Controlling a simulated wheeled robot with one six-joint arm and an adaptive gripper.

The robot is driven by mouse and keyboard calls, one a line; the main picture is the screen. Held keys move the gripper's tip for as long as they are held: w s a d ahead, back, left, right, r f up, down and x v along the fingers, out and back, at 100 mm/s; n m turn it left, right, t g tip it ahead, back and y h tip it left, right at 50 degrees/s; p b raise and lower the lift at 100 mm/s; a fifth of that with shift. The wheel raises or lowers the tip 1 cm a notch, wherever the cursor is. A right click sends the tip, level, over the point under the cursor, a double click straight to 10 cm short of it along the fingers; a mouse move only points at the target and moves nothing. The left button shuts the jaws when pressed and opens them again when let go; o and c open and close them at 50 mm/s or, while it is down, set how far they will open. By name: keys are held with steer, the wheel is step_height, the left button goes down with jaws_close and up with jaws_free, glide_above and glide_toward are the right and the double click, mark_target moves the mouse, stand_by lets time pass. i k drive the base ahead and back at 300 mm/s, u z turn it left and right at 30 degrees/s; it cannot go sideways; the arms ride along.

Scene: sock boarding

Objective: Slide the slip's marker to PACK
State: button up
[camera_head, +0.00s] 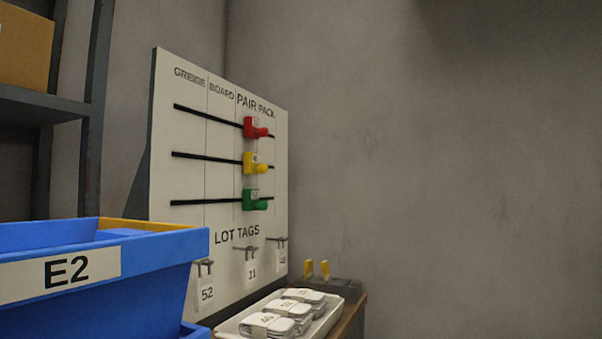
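A white board (178,225) stands on the left, seen at an angle, with columns headed GREIGE, BOARD, PAIR and PACK. It has three black horizontal slots. A red marker (250,128) is on the top slot, a yellow marker (249,163) on the middle one and a green marker (249,199) on the bottom one. All three bodies sit in the PAIR column, their knobs reaching right towards PACK. Their small labels are too small to read surely. No slip is clearly identifiable. My gripper is not in view.
Tags hang on hooks under LOT TAGS: 52 (207,293), 21 (252,273) and one unclear (283,260). A white tray (325,322) of banded white bundles sits below. A blue E2 bin (160,250) fills the lower left foreground. Shelving (40,106) stands behind it.

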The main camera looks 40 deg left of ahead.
mark_target(251, 164)
steer(key=u, duration=0.55)
steer(key=i, duration=1.65)
steer(key=u, duration=1.15)
steer(key=i, duration=0.3)
steer(key=u, duration=0.2)
